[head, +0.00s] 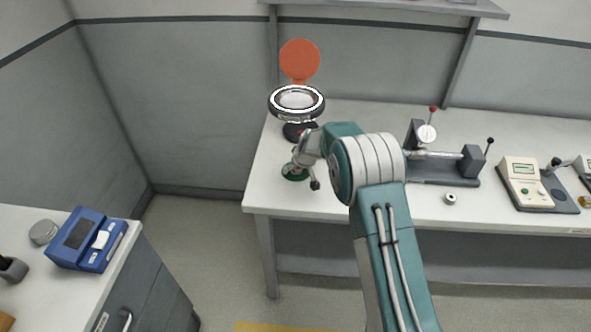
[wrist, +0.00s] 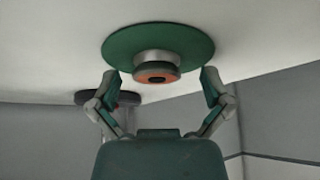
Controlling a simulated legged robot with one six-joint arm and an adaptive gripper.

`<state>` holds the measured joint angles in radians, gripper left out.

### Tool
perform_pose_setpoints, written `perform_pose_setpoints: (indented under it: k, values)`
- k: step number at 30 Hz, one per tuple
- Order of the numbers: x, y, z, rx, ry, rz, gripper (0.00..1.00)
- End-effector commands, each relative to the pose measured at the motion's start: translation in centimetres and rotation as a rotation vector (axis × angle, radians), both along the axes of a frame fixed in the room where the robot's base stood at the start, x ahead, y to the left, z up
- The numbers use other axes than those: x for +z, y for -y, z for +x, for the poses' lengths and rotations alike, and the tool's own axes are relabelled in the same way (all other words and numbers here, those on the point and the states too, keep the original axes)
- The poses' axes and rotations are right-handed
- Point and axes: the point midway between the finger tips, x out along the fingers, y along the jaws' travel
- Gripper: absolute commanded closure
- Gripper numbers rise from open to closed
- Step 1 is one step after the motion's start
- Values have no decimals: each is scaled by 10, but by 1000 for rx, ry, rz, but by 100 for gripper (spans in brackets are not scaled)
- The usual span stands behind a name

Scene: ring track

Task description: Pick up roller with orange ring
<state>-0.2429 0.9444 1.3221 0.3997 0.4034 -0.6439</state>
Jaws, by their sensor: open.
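The roller with the orange ring (wrist: 155,61) shows in the wrist view as a short silver cylinder with an orange ring around a dark hole. It stands on a round green pad (wrist: 160,40). My gripper (wrist: 160,76) is open, with one finger on each side of the roller and clear gaps between. In the head view the green pad (head: 292,175) lies at the left front of the white bench, and my gripper (head: 304,175) is over it. There my wrist and fingers mostly hide the roller.
A ring-lit magnifier (head: 297,101) with an orange disc (head: 299,60) stands behind the pad. To the right are a dial gauge fixture (head: 442,168), a small silver roller (head: 450,198) and a beige meter (head: 523,180). A blue device (head: 88,240) sits on the left cabinet.

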Motion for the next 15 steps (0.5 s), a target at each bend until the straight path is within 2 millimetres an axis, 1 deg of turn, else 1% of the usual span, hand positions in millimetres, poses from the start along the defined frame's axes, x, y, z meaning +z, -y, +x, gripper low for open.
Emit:
perform_pose_setpoints:
  k: [4, 5, 6, 8, 9, 11, 12, 15]
  values:
    - [1, 1, 0, -1, 1, 1, 1]
    - [1, 1, 0, -1, 1, 1, 6]
    - [1, 1, 0, -1, 1, 1, 23]
    - [1, 1, 0, -1, 1, 1, 50]
    - [1, 1, 0, -1, 1, 1, 68]
    - [0, 1, 0, -1, 0, 0, 95]
    - [0, 1, 0, -1, 0, 0, 97]
    - [0, 0, 0, 0, -1, -1, 99]
